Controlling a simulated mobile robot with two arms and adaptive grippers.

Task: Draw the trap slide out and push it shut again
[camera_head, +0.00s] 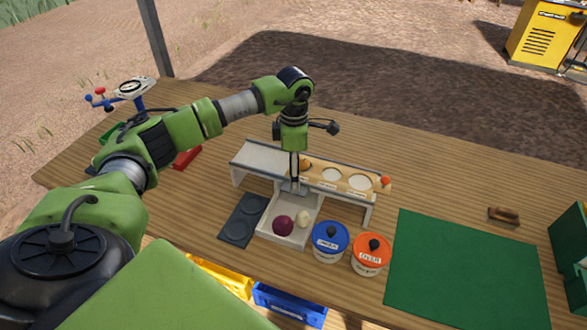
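A raised white stand (258,154) sits mid-table. A wooden strip with round openings (346,180) runs along its top. An orange knob (385,182) sits at the strip's right end; whether it belongs to the trap slide I cannot tell. My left gripper (295,184) points down in front of the stand's middle, above the back of a white tray (284,241). Its fingers look close together, but their gap is too small to judge. It hides part of the stand and the tray's back edge. My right gripper is out of view.
A purple onion (283,225) and a pale one (303,219) lie in the tray. A dark two-pad plate (243,220) lies left. A brush (504,215) lies far right.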

